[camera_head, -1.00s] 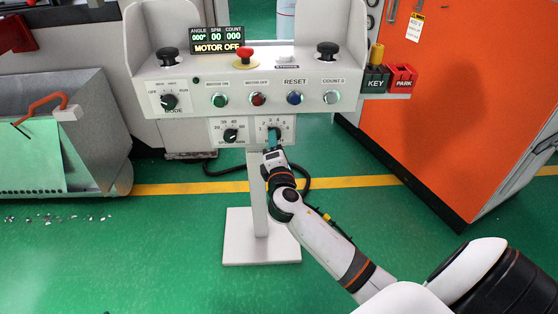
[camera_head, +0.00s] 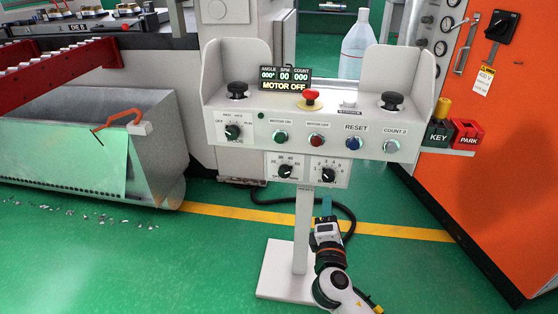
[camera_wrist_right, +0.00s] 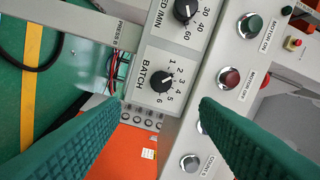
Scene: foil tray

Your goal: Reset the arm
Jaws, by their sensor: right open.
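My right gripper (camera_head: 325,203) is below and in front of the control panel, at the panel's stand. Its two green fingers are apart with nothing between them in the right wrist view (camera_wrist_right: 160,103). The black BATCH dial (camera_head: 327,172) is above the gripper and apart from it. In the right wrist view the BATCH dial (camera_wrist_right: 167,80) shows beyond the fingers, clear of both. My left gripper is in neither view.
The white control panel (camera_head: 262,146) has a red mushroom button (camera_head: 310,97) and a display (camera_head: 284,78) reading MOTOR OFF. An orange cabinet (camera_head: 497,160) stands at right. A metal bin (camera_head: 158,150) is at left.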

